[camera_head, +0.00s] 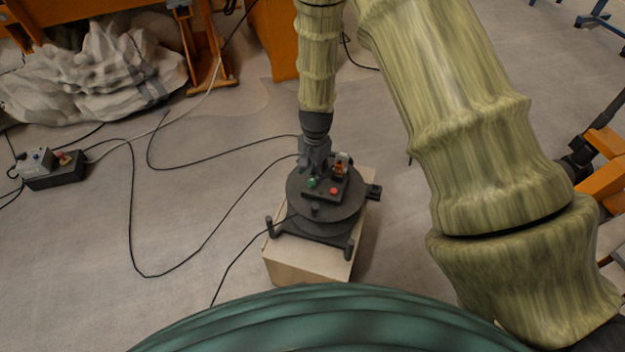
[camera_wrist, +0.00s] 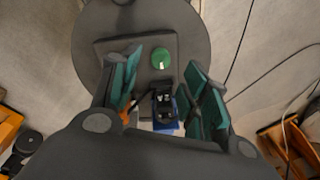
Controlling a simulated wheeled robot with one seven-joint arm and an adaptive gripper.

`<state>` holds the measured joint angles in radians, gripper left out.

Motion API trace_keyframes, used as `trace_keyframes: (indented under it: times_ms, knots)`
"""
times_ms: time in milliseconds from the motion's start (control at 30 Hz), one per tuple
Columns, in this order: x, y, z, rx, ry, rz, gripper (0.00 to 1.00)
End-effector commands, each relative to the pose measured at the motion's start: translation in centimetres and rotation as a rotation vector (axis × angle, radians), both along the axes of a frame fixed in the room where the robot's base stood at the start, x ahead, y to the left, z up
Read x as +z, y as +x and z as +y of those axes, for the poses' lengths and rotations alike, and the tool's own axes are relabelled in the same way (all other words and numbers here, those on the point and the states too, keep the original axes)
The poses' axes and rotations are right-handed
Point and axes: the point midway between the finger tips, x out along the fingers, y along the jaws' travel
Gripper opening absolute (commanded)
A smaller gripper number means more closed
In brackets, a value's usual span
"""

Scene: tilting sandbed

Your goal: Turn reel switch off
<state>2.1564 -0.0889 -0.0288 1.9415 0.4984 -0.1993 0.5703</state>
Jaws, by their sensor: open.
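The dark round reel (camera_head: 330,222) stands on a pale wooden box (camera_head: 310,264). A dark panel on its top carries a green knob (camera_head: 312,183), a red button (camera_head: 334,191) and a small orange part (camera_head: 341,168). In the wrist view the green knob (camera_wrist: 161,56) has a white mark and a dark block with sockets (camera_wrist: 164,100) lies below it. I cannot tell which control is the reel switch. My gripper (camera_head: 314,160) is just above the panel. In the wrist view its teal fingers (camera_wrist: 162,70) are spread on either side of the knob and appear empty. The red button is not clear there.
Black cables (camera_head: 190,270) run over the floor to the reel and a control box (camera_head: 55,170) at left. An orange frame (camera_head: 200,50) and a grey rocky mass (camera_head: 95,75) stand behind at left. More orange equipment (camera_head: 598,180) is at right. Open floor surrounds the wooden box.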

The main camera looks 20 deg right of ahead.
Motion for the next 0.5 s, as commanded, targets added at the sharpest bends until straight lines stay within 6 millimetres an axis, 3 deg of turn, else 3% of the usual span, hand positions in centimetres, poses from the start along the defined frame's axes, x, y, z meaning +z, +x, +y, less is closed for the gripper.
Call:
trace_keyframes:
  times_ms: [200, 500]
  knots:
    - [-3.1, 0.1, 0.1, 0.001, 0.0, 0.0, 0.46]
    - [-4.8, 0.2, 0.1, 0.001, 0.0, 0.0, 0.46]
